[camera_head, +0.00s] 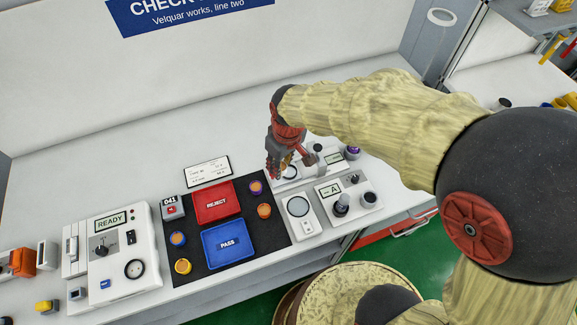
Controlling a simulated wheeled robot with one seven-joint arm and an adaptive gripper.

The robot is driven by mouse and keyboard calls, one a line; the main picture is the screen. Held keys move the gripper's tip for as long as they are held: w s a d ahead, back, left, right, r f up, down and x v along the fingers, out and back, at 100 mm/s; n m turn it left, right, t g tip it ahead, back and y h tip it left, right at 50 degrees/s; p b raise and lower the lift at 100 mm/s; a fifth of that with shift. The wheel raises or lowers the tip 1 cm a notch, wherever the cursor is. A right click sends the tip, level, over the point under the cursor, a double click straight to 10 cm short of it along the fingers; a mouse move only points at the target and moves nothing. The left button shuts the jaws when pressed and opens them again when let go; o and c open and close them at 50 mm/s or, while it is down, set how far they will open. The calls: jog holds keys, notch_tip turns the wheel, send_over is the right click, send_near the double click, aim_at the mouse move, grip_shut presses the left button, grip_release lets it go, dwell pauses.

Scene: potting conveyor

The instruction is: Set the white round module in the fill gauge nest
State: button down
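My gripper (277,168) points down over the back right of the bench, just above or beside a flat white unit (291,172) with a dark-ringed round spot. The fingers are small and partly overlapped, so I cannot tell whether they are open or shut, or whether they hold anything. I cannot pick out a white round module for certain. I cannot tell which unit is the fill gauge: candidates are the white READY unit (112,250) with a dark-ringed round nest (135,268), and a grey-white unit (299,213) with a pale round disc or seat (298,206).
A grey unit with knobs (347,211) stands right.

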jog(key=w+d+f, duration=0.1)
jog(key=f, duration=0.1)
jog(key=w+d+f+b, duration=0.1)
jog(key=w+f, duration=0.3)
jog(key=shift+d+f+b, duration=0.1)
jog(key=shift+d+b, duration=0.25)
jog(key=shift+d, duration=0.05)
notch_tip(320, 180, down, 3)
jog(key=shift+f+b, duration=0.1)
jog(key=shift+b, duration=0.25)
jog(key=shift+f, duration=0.1)
